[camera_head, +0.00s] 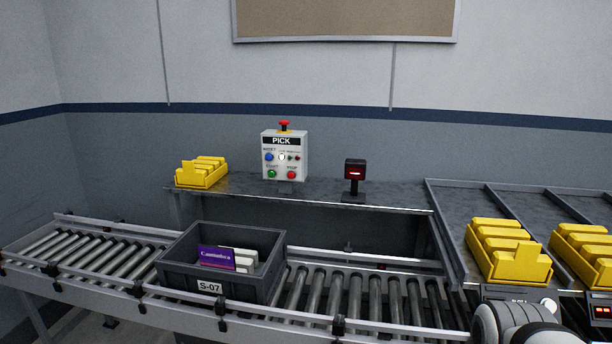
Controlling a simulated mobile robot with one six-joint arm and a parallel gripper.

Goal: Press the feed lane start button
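A pale control box (285,145) marked PICK stands on the back shelf. On its face are a green button (272,174) at lower left and a red button (291,175) at lower right. A blue button (268,157), a white button (282,157) and a small dark control (297,158) form the row above. A red mushroom button (284,124) sits on top. The small labels are too blurred to read surely. Nothing touches the box. A white rounded part of my arm shows at the bottom right, well away from the box; my gripper's fingers are not seen.
A roller conveyor (362,298) runs across the front, bearing a grey tote (187,282) marked S-07 with a purple box (216,257) inside. A scanner (354,174) stands right of the control box. Yellow bins (203,172) sit at left, and more yellow bins (508,258) at right.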

